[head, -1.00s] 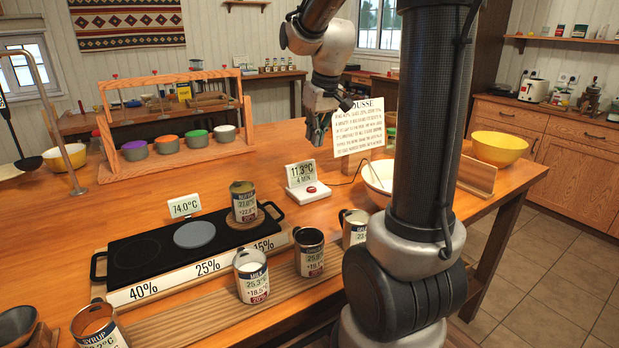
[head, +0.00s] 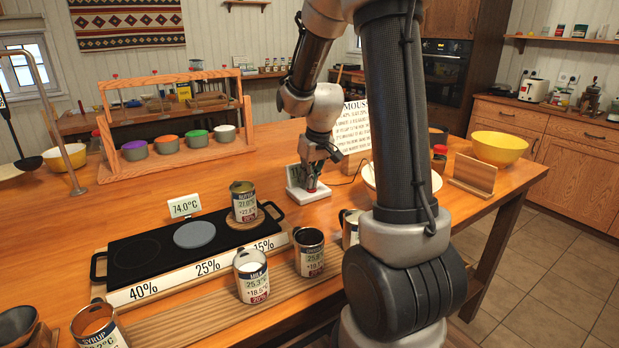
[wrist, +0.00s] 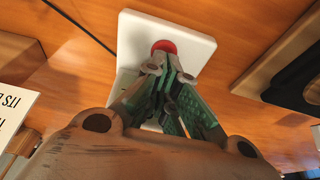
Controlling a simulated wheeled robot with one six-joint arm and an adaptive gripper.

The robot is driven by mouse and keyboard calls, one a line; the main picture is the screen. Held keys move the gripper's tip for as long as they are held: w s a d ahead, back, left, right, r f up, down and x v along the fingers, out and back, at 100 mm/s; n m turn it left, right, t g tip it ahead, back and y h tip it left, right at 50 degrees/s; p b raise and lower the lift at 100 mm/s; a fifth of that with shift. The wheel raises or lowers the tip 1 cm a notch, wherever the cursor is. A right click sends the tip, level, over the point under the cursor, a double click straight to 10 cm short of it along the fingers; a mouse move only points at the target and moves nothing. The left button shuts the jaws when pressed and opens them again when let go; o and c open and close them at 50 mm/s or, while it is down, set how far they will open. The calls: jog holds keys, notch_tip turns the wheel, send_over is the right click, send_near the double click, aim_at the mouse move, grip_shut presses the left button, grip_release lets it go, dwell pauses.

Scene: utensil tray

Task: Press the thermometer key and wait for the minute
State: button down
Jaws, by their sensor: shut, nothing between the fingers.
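The thermometer (head: 294,185) is a white block on the wooden table, right of the black hot plate. Its red key (head: 311,187) shows just at my fingertips. In the wrist view the white base (wrist: 190,40) and the round red key (wrist: 164,47) lie right beyond the fingertips. My gripper (head: 313,178) is shut and empty, pointing down over the key. I cannot tell whether the tips touch or press the key. The thermometer's display is hidden behind my gripper in the head view.
A black hot plate (head: 140,255) carries a can (head: 243,205) on its right part and a 74.0°C sign (head: 185,206) behind it. Several cans stand in front. A pale bowl (head: 437,182) and a recipe card (head: 352,128) are near my arm.

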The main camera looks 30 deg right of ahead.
jog(key=shift+f, duration=0.6)
jog(key=shift+s+a+f, duration=0.1)
jog(key=shift+s+f, duration=0.1)
jog(key=shift+f, duration=0.1)
jog(key=shift+w+r, duration=0.15)
jog(key=shift+r, duration=0.15)
jog(key=w+v, duration=0.1)
jog(key=v, duration=1.3)
jog(key=shift+w, duration=0.15)
dwell(1.4)
